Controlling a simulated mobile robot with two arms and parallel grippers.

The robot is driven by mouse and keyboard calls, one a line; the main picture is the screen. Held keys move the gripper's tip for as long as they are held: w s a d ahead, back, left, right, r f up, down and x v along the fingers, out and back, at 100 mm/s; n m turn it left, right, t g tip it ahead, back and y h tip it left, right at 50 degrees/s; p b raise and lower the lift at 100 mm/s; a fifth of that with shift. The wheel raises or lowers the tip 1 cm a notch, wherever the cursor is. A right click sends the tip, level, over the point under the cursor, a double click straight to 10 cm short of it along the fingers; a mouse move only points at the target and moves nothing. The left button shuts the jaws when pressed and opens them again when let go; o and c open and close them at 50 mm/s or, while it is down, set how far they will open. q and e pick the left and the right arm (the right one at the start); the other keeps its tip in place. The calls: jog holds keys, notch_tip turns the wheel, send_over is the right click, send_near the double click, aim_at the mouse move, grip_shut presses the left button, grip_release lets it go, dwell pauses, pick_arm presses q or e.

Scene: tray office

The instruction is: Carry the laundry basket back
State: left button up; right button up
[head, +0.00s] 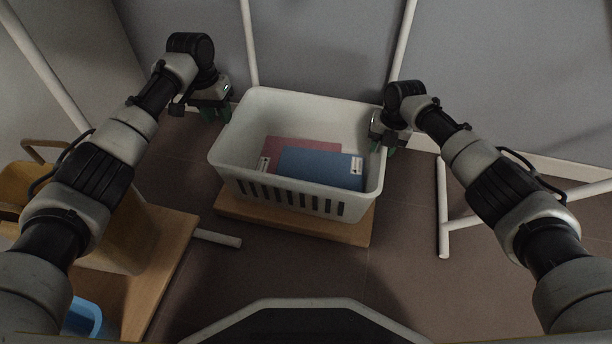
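A white laundry basket (268,198) with slotted sides stands upright at the centre of the head view, on a low wooden board (300,226). A blue folder (318,168) and a red folder (300,147) lie flat inside it. My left gripper (215,112) is beside the basket's upper left corner, with its fingers pointing down. My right gripper (388,140) is at the basket's right rim, close to it or touching it. Both sets of fingertips are small and partly hidden, so I cannot tell whether either holds the rim.
A wooden table (165,255) with a tan container (120,225) and a blue container (82,318) stands at the lower left. White metal legs (443,215) stand at the right. Grey panels (325,50) close off the back. Brown floor is free in front of the board.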

pick_arm(q)
jog(key=shift+r, duration=0.1)
pick_arm(e)
notch_tip(320, 180, up, 12)
jog(key=d, duration=0.1)
jog(key=shift+d, duration=0.25)
pick_arm(q)
jog(key=shift+d, duration=0.1)
pick_arm(e)
jog(key=shift+s+f, duration=0.15)
